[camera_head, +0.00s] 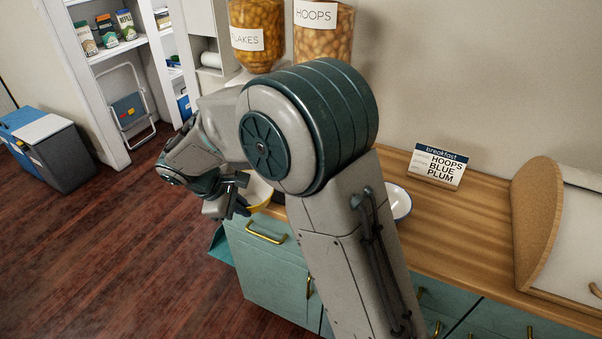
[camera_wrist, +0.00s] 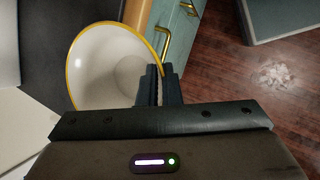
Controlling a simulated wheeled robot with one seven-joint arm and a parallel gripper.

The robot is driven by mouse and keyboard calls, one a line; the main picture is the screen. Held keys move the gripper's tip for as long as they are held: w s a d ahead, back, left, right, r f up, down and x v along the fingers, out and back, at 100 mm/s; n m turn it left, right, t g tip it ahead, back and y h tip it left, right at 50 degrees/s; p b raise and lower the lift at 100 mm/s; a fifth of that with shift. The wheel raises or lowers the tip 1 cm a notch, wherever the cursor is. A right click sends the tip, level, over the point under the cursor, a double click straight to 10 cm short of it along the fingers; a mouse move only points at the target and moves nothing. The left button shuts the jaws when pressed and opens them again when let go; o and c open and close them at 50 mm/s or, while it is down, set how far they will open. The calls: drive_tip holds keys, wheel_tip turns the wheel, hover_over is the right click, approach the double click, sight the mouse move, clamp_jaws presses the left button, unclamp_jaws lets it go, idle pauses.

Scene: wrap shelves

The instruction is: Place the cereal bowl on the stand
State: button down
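The cereal bowl (camera_wrist: 100,62), white with a yellow rim, fills the left middle of the wrist view and looks empty inside. My gripper (camera_wrist: 160,72) has its two dark fingers close together at the bowl's right rim, and they look shut on it. In the head view my gripper (camera_head: 238,200) is at the counter's left end, and a bit of the bowl's yellow rim (camera_head: 259,206) shows beside it. My arm hides much of this area. A dark grey surface shows beside the bowl in the wrist view; I cannot tell whether it is the stand.
Dispensers labelled FLAKES (camera_head: 257,40) and HOOPS (camera_head: 322,35) stand behind my arm. A white dish (camera_head: 399,203) sits on the wooden counter (camera_head: 470,225), partly hidden. A breakfast sign (camera_head: 438,166) reads HOOPS, BLUE, PLUM. Teal cabinets (camera_head: 268,262) are below; the floor at left is open.

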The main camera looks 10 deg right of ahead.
drive_tip(key=w+d+p, duration=0.1)
drive_tip(key=w+d, duration=0.1)
drive_tip(key=d, duration=0.2)
drive_tip(key=w+d, duration=0.2)
drive_tip(key=d, duration=0.2)
drive_tip(key=w+d+p, duration=0.1)
drive_tip(key=d, duration=0.4)
drive_tip(key=shift+w+r+p, duration=0.2)
drive_tip(key=shift+w+p, duration=0.1)
drive_tip(key=shift+w, duration=0.1)
drive_tip(key=d, duration=0.1)
drive_tip(key=w+d, duration=0.1)
drive_tip(key=shift+d+p, duration=0.35)
drive_tip(key=shift+x, duration=0.8)
drive_tip(key=shift+a+f, duration=0.1)
drive_tip(key=shift+a, duration=0.1)
drive_tip(key=shift+f, duration=0.2)
drive_tip(key=c, duration=1.6)
unclamp_jaws()
drive_tip(key=shift+r, duration=0.1)
